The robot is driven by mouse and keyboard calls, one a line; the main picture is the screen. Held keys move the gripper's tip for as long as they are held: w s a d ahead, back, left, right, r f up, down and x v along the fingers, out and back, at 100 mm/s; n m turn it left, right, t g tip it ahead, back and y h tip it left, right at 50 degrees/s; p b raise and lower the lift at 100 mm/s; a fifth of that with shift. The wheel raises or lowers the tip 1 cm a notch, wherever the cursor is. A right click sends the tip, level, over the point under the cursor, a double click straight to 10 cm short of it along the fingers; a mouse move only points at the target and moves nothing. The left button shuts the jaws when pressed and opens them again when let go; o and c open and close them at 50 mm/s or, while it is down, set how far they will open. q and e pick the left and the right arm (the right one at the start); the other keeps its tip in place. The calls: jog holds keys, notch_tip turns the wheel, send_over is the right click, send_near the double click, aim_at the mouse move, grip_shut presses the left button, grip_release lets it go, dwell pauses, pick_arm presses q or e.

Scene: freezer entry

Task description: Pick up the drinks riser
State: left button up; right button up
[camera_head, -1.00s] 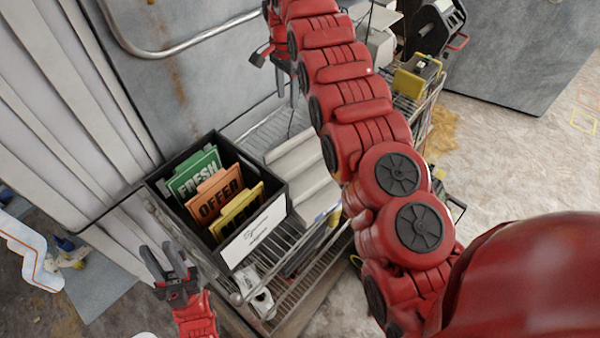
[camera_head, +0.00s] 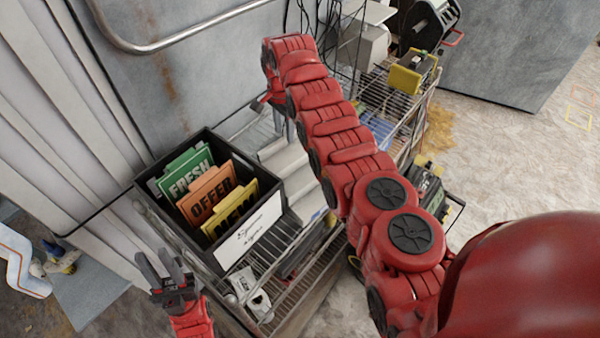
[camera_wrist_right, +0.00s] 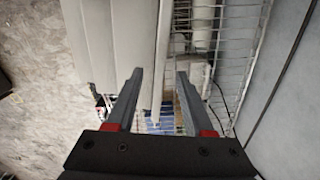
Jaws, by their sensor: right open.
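The drinks riser (camera_head: 290,160) is a pale, stepped piece on the wire shelf, right of the black sign box. My right arm hides part of it in the head view. In the right wrist view its pale long steps (camera_wrist_right: 128,45) lie below and between the open fingers. I cannot tell whether the fingers touch the riser. My left gripper (camera_head: 163,263) is open and empty, left of the rack.
A black box (camera_head: 280,208) holds green, orange and yellow signs beside the riser. The wire rack (camera_head: 285,262) has a lower shelf with small items. A grey wall (camera_head: 205,75) stands close behind. Cables and machines crowd the back; the floor (camera_head: 490,140) at right is open.

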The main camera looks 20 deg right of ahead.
notch_tip(320, 180, down, 3)
jog(key=shift+r, duration=0.2)
grip_shut()
dwell(1.2)
